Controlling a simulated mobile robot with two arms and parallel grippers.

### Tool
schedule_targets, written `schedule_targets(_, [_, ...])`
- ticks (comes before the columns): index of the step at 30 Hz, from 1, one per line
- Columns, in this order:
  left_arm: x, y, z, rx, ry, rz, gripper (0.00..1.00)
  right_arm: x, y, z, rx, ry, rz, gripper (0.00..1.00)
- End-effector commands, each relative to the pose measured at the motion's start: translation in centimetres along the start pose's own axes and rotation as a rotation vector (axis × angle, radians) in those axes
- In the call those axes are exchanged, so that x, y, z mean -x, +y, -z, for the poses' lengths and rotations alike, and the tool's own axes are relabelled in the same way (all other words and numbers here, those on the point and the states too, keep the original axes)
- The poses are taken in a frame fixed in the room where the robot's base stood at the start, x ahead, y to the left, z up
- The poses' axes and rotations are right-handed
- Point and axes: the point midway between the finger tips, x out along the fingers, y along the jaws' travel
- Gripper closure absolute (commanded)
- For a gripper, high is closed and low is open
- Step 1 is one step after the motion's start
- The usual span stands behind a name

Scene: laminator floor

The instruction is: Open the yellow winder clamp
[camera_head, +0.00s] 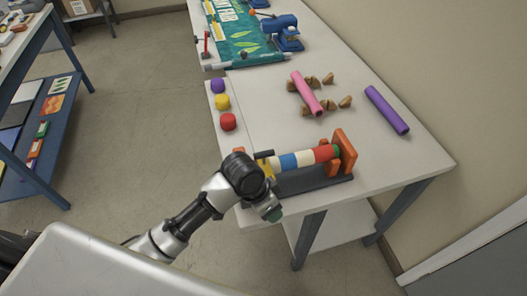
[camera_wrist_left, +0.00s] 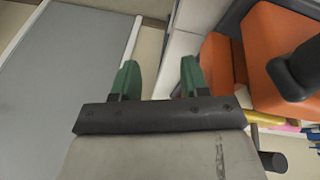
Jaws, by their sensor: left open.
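The winder (camera_head: 310,183) stands at the near edge of the white table, with a striped roll (camera_head: 304,158) between orange supports. A yellow part (camera_head: 265,167), likely the clamp, shows at the roll's left end, partly hidden behind my left wrist. In the left wrist view, a sliver of yellow (camera_wrist_left: 262,117) shows beside the orange support (camera_wrist_left: 270,45) and a black knob or handle (camera_wrist_left: 298,70). My left gripper (camera_wrist_left: 159,70) is open and empty, its green fingers left of the orange support. In the head view it is at the table's front edge, mostly hidden by the wrist. My right gripper is not seen.
Purple, yellow and red round pieces (camera_head: 228,122) line the table's left edge. A pink roll (camera_head: 306,93) on wooden holders and a purple roll (camera_head: 387,110) lie farther back. A blue machine (camera_head: 282,32) stands at the back.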

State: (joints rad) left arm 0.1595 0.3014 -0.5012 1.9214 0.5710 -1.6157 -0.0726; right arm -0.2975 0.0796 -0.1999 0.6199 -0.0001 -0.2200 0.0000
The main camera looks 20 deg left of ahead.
Motion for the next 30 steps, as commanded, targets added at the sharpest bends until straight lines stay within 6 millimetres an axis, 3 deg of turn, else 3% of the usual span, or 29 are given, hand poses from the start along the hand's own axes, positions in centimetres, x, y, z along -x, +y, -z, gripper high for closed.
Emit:
schedule_targets(3, [2.9,-0.8,2.9,-0.110,-0.055,-0.020,0.55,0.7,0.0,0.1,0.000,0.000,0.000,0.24])
schedule_targets(8, [6.6,-2.2,5.4,-0.227,-0.157,-0.038,0.55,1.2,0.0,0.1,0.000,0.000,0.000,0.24])
schedule_targets(12, [9.6,-5.5,7.5,-0.259,-0.250,-0.042,0.55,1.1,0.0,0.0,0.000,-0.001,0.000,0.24])
schedule_targets(21, [15.5,-10.1,10.0,-0.235,-0.342,-0.050,0.55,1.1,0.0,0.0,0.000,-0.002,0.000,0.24])
schedule_targets(26, [15.7,-10.4,9.9,-0.229,-0.351,-0.055,0.55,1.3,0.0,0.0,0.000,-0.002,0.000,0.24])
schedule_targets(30, [13.9,-10.3,9.2,-0.229,-0.352,-0.056,0.55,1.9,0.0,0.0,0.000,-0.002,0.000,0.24])
